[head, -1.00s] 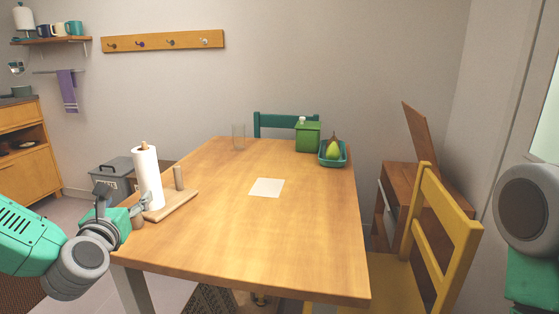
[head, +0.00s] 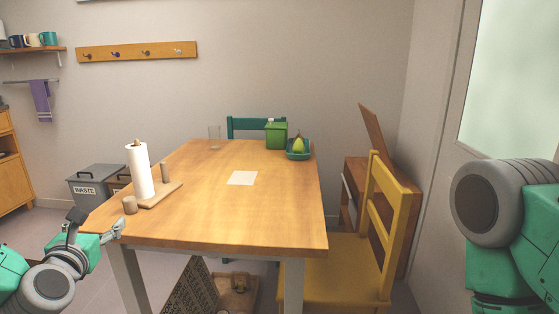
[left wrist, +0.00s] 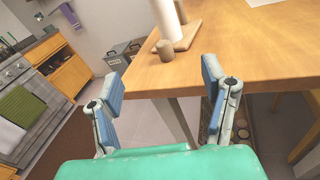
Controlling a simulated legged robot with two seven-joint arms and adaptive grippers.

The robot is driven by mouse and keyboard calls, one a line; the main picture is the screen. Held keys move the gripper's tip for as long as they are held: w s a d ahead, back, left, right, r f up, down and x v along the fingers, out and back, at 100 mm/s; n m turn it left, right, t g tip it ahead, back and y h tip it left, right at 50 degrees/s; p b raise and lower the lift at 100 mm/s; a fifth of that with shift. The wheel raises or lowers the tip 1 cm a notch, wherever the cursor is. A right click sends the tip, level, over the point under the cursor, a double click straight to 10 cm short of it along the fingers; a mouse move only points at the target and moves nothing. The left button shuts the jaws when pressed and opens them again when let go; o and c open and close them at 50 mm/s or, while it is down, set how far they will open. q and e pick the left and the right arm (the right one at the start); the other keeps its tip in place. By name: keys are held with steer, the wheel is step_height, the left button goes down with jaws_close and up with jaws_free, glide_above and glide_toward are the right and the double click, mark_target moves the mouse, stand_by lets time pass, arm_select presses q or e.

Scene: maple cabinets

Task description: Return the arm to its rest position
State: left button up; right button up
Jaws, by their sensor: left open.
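My left gripper (head: 118,228) is at the lower left in the head view, just off the table's near left corner. In the left wrist view its two blue-padded fingers (left wrist: 160,90) stand wide apart with nothing between them. The wooden table (head: 240,215) lies beyond the fingers. My right arm shows at the right edge of the head view, but its gripper is out of sight.
A paper towel roll (head: 140,172) stands on a wooden board (head: 172,192), with a small wooden cylinder (head: 130,205) beside it. A glass, green canister and teal dish of fruit stand at the back. A yellow chair (head: 372,235) is at the right.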

arm_select(q)
steer(key=s+d+f+m+g+h+p, duration=0.25)
steer(key=s+d+f+m+g, duration=0.3)
steer(key=s+f+m, duration=0.4)
steer(key=s+d+f+m+g+h+p, duration=0.3)
steer(key=s+d+f+m, duration=0.35)
steer(key=f+m, duration=0.55)
steer(key=s+a+f+m+g+y+p, duration=0.1)
steer(key=s+m+g, duration=0.3)
steer(key=s+m, duration=0.4)
steer(key=s+a+f+m+g+y, duration=0.1)
steer(key=s+f+m+g, duration=0.2)
steer(key=s+m, duration=0.4)
steer(key=s+g, duration=0.1)
steer(key=s, duration=0.4)
steer(key=shift+m+p, duration=0.35)
steer(key=shift+p, duration=0.05)
steer(key=shift+w, duration=0.2)
